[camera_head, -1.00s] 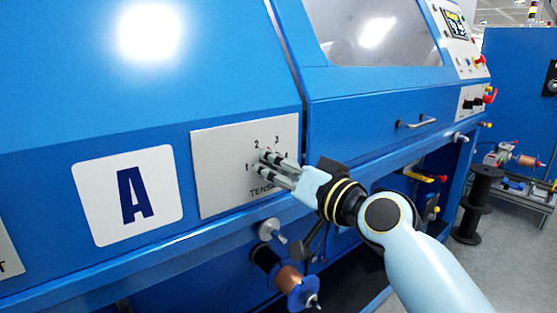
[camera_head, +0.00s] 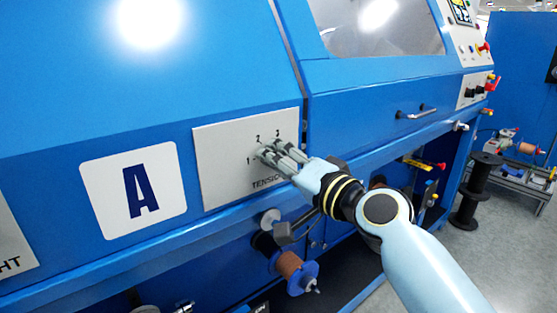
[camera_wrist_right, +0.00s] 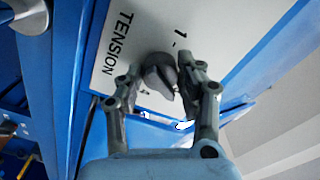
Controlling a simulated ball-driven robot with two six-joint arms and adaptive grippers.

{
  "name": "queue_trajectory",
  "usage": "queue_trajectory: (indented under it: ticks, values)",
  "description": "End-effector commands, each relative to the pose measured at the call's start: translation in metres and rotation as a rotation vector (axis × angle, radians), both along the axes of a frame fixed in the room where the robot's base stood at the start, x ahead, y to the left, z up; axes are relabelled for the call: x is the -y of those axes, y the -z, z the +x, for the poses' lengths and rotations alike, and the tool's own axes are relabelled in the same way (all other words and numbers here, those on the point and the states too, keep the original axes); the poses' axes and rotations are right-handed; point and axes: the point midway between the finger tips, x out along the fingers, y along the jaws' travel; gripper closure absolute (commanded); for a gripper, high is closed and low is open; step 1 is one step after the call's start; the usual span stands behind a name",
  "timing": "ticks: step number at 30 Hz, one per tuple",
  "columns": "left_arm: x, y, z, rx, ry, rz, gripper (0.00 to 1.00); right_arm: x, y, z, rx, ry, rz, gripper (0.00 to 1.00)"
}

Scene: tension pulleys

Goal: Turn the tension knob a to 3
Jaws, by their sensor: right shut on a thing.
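The tension knob (camera_wrist_right: 158,72) is dark and round with a raised grip. It sits on a white dial plate (camera_head: 215,170) marked with numbers and the word TENSION, beside the large letter A sign (camera_head: 133,190). My right gripper (camera_head: 273,153) has its fingers on either side of the knob and is shut on it. The wrist view shows the two fingers (camera_wrist_right: 158,82) flanking the knob, with the mark 1 near it. In the head view the fingers mostly hide the knob, and I cannot tell which number it points to. My left gripper is not in view.
The plate is on the blue machine front (camera_head: 380,95). Below it are a copper spool (camera_head: 289,265) and a pulley (camera_head: 269,219). A handle (camera_head: 414,113) sticks out to the right. A black spool stand (camera_head: 477,185) is on the floor further right.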

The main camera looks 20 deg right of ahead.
Motion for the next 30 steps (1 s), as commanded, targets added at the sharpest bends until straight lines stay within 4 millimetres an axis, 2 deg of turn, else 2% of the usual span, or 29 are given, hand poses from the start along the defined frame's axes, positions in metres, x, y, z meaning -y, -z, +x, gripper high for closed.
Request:
queue_trajectory:
  ticks: [9, 10, 15, 24, 26, 30]
  values:
    - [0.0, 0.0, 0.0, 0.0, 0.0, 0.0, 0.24, 0.0, 0.0, 0.0, 0.0, 0.001, 0.0, 0.96]
    - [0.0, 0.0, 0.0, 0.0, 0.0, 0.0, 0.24, 0.0, 0.0, 0.0, 0.0, 0.001, 0.0, 0.61]
    - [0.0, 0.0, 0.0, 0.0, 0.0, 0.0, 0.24, 0.0, 0.0, 0.0, 0.0, 0.0, -0.001, 0.4]
    - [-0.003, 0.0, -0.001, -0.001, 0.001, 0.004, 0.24, 0.001, 0.0, -0.003, 0.0, 0.0, -0.001, 0.4]
    - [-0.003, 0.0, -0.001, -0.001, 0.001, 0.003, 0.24, 0.003, 0.001, -0.007, 0.0, 0.0, -0.002, 0.4]
    - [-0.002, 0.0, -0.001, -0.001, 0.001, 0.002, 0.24, 0.011, 0.001, -0.031, -0.002, 0.0, -0.005, 0.4]
